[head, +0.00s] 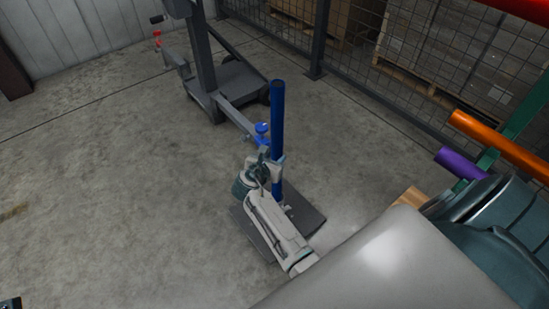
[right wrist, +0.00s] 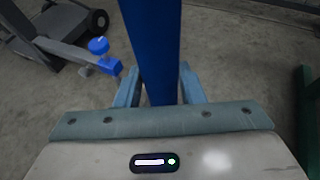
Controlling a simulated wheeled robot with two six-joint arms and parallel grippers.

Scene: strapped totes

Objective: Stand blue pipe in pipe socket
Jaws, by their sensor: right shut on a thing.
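The blue pipe (head: 277,115) stands close to upright in the head view. My right gripper (head: 269,170) is shut on its lower part. In the right wrist view the blue pipe (right wrist: 151,45) runs up between the two fingers of my right gripper (right wrist: 160,90). A dark flat plate (head: 240,220) lies on the floor below the gripper and looks like the base of the pipe socket. My gripper and arm cover the plate's middle. The pipe's lower end is hidden, so I cannot tell whether it is in a socket.
A grey wheeled stand (head: 228,85) is behind the pipe; its low arm ends at a blue knob (head: 262,129) close beside the pipe. An orange pipe (head: 495,140) and a purple pipe (head: 458,162) lie on a green rack at right. Floor at left is clear.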

